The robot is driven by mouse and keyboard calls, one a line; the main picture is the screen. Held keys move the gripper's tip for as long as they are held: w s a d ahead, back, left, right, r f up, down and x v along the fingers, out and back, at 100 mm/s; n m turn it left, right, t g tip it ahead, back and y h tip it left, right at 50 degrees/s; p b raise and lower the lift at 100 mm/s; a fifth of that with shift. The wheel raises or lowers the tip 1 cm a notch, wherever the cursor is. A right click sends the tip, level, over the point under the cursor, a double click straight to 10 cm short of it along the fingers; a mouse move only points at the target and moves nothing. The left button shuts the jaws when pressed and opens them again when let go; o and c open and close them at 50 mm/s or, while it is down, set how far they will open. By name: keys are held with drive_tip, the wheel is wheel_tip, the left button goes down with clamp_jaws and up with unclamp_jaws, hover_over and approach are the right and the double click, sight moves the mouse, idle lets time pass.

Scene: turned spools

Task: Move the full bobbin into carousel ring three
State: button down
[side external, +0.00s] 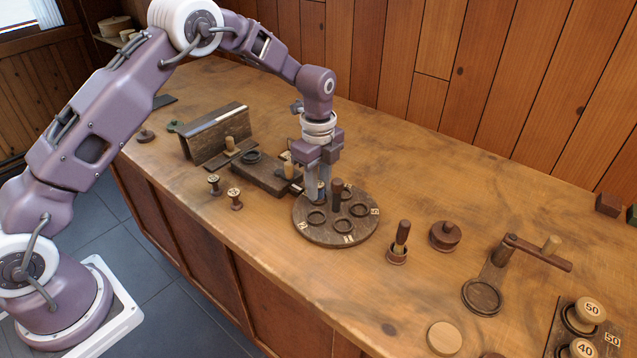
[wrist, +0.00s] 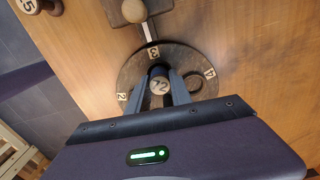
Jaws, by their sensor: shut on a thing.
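The carousel (side external: 335,238) is a round dark wooden disc with several dark rings and a centre post (side external: 337,193); it also shows in the wrist view (wrist: 127,75). My gripper (side external: 317,194) is over the disc's far-left edge, shut on a bobbin. Labels 2 (wrist: 122,97) and 4 (wrist: 210,73) lie to either side. I cannot tell whether the bobbin touches the disc.
Two small numbered bobbins (side external: 213,184) (side external: 234,198) stand left of the carousel. A dark wooden block with a pale knob and a rack (side external: 215,135) are behind them.

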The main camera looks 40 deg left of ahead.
idle(0.3)
drive_tip(key=c, duration=1.1)
unclamp_jaws()
drive_tip(key=shift+r, duration=4.25)
